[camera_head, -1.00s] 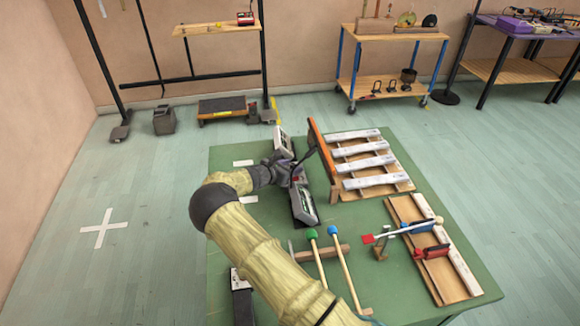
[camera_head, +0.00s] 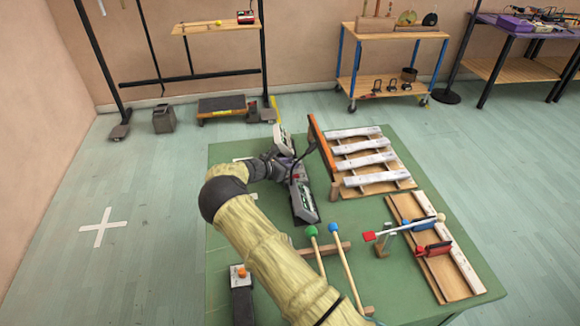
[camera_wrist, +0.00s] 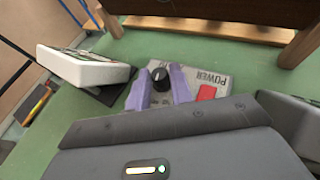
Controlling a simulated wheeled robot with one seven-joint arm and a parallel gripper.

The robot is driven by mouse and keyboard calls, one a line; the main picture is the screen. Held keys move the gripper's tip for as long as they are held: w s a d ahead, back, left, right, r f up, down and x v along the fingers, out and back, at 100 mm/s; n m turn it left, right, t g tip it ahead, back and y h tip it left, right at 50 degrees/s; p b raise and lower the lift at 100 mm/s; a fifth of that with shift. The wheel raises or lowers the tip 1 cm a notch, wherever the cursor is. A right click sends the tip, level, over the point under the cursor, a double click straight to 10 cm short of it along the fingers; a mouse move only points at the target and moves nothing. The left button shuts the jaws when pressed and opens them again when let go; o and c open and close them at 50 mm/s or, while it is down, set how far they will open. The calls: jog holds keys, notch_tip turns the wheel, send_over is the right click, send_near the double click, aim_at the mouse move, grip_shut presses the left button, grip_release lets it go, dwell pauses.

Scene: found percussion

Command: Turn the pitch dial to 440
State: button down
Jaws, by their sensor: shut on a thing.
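In the wrist view, a black dial (camera_wrist: 160,75) stands on a grey panel (camera_wrist: 213,78) marked POWER, beside a red switch (camera_wrist: 207,92). The purple fingers of my gripper (camera_wrist: 159,84) are on either side of the dial, shut on it. Its pointer and any scale numbers are too small or hidden to read. In the head view, my gripper (camera_head: 292,170) is at the left part of the green table, and the dial is hidden there.
A white-faced device (camera_head: 304,203) lies in front of my gripper, with another (camera_head: 283,139) behind it. An upright orange board (camera_head: 322,146) and white bars (camera_head: 362,161) stand to the right. Two mallets (camera_head: 334,228) and a box with an orange knob (camera_head: 241,272) are nearer.

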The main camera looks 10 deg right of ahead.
jog(key=shift+w+f+m+g+b, duration=0.15)
jog(key=shift+m+g+b, duration=0.3)
jog(key=shift+b, duration=0.25)
jog(key=shift+m+g+h, duration=0.25)
jog(key=shift+g+h, duration=0.05)
jog(key=shift+g, duration=0.05)
jog(key=shift+a, duration=0.1)
jog(key=c, duration=1.3)
grip_release()
jog(key=shift+o, duration=0.2)
jog(key=b+v, duration=0.1)
jog(key=v, duration=1.6)
jog(key=shift+a+r, duration=0.15)
jog(key=shift+r, duration=0.05)
